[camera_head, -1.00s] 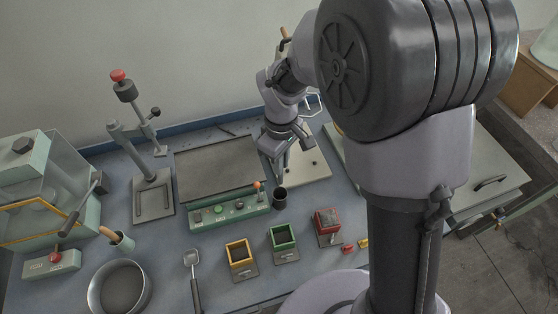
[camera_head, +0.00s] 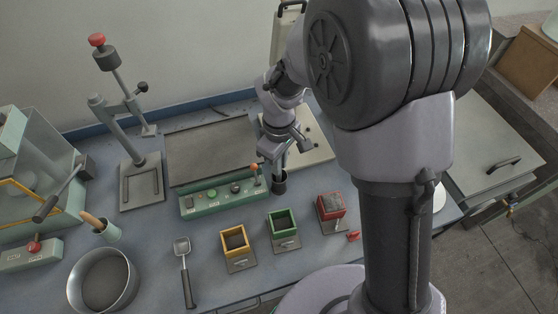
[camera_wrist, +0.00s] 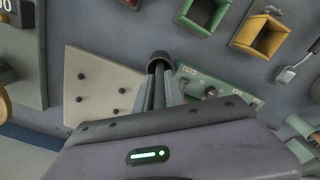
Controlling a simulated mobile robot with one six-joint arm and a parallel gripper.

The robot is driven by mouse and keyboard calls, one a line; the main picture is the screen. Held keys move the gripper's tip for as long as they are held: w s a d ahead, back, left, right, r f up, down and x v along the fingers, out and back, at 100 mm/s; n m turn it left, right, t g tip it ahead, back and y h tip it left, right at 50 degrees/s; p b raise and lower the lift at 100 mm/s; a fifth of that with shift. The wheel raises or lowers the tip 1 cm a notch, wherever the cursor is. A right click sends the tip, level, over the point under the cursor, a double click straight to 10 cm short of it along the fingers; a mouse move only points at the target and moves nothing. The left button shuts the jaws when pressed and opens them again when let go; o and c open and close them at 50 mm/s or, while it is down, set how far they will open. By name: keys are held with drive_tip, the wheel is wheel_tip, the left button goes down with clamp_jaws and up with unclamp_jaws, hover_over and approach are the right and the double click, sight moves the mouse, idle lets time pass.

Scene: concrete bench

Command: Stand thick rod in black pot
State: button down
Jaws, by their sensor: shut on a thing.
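The black pot (camera_head: 279,186) stands on the bench at the right end of the green control panel. It also shows in the wrist view (camera_wrist: 160,57), just beyond my fingertips. My gripper (camera_head: 276,160) is directly above the pot, pointing down. In the wrist view my gripper (camera_wrist: 160,80) is shut on the thick rod (camera_wrist: 159,90), a dark grey bar between the two fingers. The rod's far end lines up with the pot's mouth. Whether it is inside the pot or just over it is hidden.
The green control panel (camera_head: 224,195) is close to the pot's left. Yellow (camera_head: 235,241), green (camera_head: 284,225) and red (camera_head: 331,208) square containers stand in front. A pale plate with dark pegs (camera_wrist: 100,88) lies beside the pot. A scoop (camera_head: 184,268) and round pan (camera_head: 103,281) are at front left.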

drive_tip(key=c, duration=1.3)
unclamp_jaws()
wheel_tip(320, 180, up, 18)
drive_tip(key=p, duration=0.7)
drive_tip(key=shift+f, duration=0.25)
drive_tip(key=s+d+r+m+t+b, duration=0.1)
drive_tip(key=s+d+m+t+b, duration=0.1)
drive_tip(key=s+m, duration=0.3)
drive_tip(key=s+d+r+m+t+y+b, duration=0.1)
drive_tip(key=s+d+m+t+b, duration=0.1)
drive_tip(key=s+m, duration=0.3)
drive_tip(key=s+d+r+m+t+y+b, duration=0.1)
drive_tip(key=s+d+r+m+b, duration=0.1)
drive_tip(key=s+d+m, duration=0.2)
drive_tip(key=shift+s+d+m+t, duration=0.1)
drive_tip(key=shift+s+m+t, duration=0.1)
drive_tip(key=shift+s, duration=0.65)
drive_tip(key=shift+s+d+m+t, duration=0.1)
drive_tip(key=shift+s+m+t, duration=0.1)
drive_tip(key=shift+s, duration=0.6)
